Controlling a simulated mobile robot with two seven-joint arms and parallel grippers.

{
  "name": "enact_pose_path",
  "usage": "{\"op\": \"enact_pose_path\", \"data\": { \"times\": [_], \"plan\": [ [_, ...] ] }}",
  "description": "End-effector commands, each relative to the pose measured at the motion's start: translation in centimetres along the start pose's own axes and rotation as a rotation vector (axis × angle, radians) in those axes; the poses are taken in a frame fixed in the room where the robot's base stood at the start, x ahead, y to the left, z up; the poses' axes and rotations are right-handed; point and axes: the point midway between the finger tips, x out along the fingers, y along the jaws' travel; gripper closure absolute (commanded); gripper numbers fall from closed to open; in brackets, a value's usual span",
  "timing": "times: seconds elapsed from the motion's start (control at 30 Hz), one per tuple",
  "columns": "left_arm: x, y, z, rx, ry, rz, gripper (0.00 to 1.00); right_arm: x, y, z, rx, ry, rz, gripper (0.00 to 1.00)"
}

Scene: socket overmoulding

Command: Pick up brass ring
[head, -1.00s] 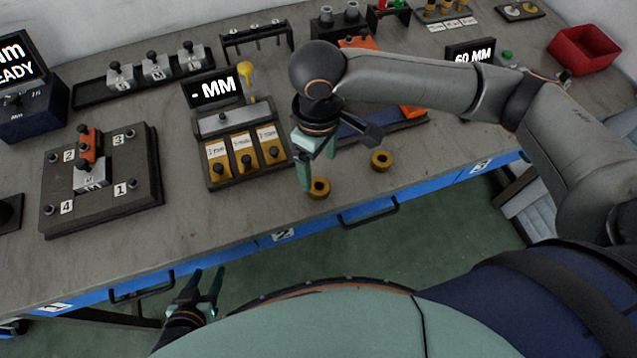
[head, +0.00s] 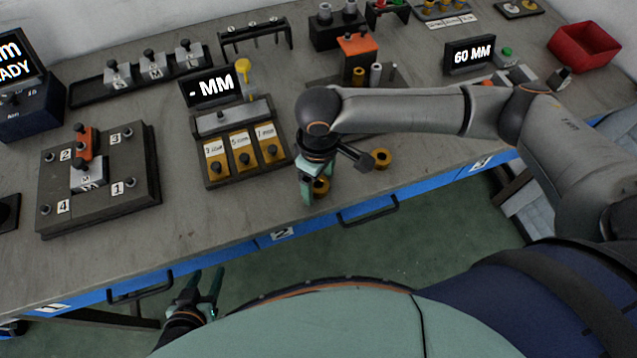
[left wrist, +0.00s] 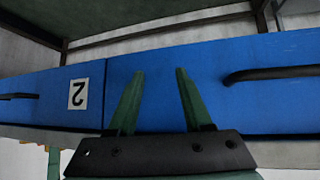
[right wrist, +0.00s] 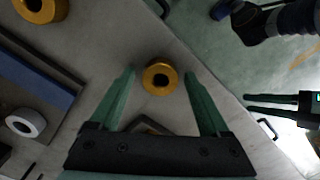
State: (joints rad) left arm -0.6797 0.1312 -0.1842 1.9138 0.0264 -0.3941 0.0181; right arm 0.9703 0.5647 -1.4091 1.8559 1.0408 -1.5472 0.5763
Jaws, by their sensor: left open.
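A brass ring (head: 322,187) with a dark centre hole lies flat near the table's front edge, partly hidden by my right gripper (head: 313,192). In the right wrist view the brass ring (right wrist: 159,77) sits between the open fingertips of that gripper (right wrist: 160,76), with a gap on both sides. A second brass ring (head: 382,158) lies further right and back; it also shows at the top left of the right wrist view (right wrist: 40,8). My left gripper (head: 205,285) is open and empty, low in front of the table; the left wrist view shows its fingers (left wrist: 160,75) before the blue drawer fronts.
A box with three brass-coloured labelled blocks (head: 243,152) stands left of my right gripper. A fixture with an orange top (head: 357,44) is behind my arm. A numbered dark plate (head: 110,195) lies at the left, a red bin (head: 584,50) at the far right.

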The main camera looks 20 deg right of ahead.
Motion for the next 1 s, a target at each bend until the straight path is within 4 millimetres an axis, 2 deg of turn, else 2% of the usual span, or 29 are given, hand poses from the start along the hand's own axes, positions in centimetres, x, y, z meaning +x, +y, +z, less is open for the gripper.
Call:
{"op": "enact_pose_path", "data": {
  "times": [0.07, 0.67, 1.0],
  "plan": [
    [0.0, 0.0, 0.0, 0.0, 0.0, 0.0, 0.5, -0.03, -0.03, -0.01, -0.001, 0.0, 0.0, 0.31],
    [0.0, -0.01, -0.02, 0.0, 0.0, 0.0, 0.5, -0.07, -0.03, -0.03, 0.0, 0.001, 0.0, 0.98],
    [0.0, -0.01, -0.04, 0.0, 0.001, 0.0, 0.5, -0.11, -0.02, -0.05, -0.001, 0.002, 0.0, 1.0]
  ]
}}
